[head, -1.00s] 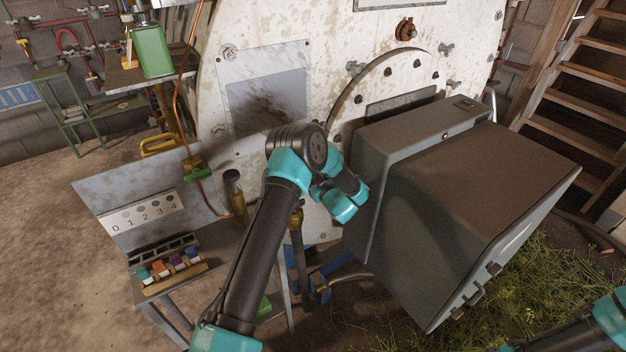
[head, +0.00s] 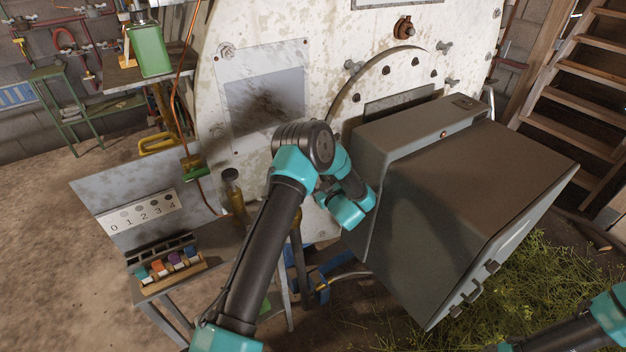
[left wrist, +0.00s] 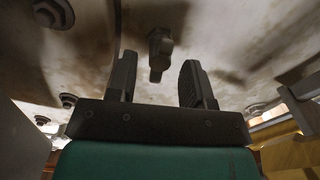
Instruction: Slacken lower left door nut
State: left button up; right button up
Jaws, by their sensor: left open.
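In the left wrist view my left gripper (left wrist: 158,72) is open, its two dark fingers pointing at the pale, stained metal face of the still. A door nut with a short stub (left wrist: 160,52) sits between and just beyond the fingertips, and I see no contact. In the head view the stained white still (head: 240,50) carries a round door, with a nut (head: 353,68) at its upper left. My left wrist is low at the door's left side, and the left fingers and lower left nut are hidden there. My right arm shows at the lower right; its gripper is out of view.
A big grey box (head: 480,180) covers much of the door, close to my left wrist. A 0-to-4 board (head: 140,215) and a rack of coloured blocks (head: 170,270) stand at left. A brown bottle (head: 232,190) stands beside my left arm. Wooden stairs (head: 580,90) are at right.

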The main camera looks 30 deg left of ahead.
pick_arm(q)
jog(key=v, duration=1.3)
jog(key=shift+s, duration=0.2)
jog(key=shift+d, duration=0.1)
jog(key=s+d+f+m+t+h, duration=0.1)
jog(key=s+f+m+h, duration=0.25)
jog(key=f+h, duration=0.3)
jog(key=s+d+f+m+h, duration=0.1)
jog(key=s+f+m+h, duration=0.2)
jog(key=f+m+h, duration=0.3)
jog(key=s+d+m+g+h, duration=0.2)
jog(key=s+g+h, duration=0.2)
jog(key=s, duration=0.6)
jog(key=s+d+f+m+g+h, duration=0.1)
jog(key=s+d+m+g+h, duration=0.1)
jog(key=s, duration=0.8)
jog(key=shift+s+d+g+h, duration=0.25)
jog(key=shift+d+g+h, duration=0.1)
jog(key=shift+g+h, duration=0.6)
jog(key=shift+f, duration=0.1)
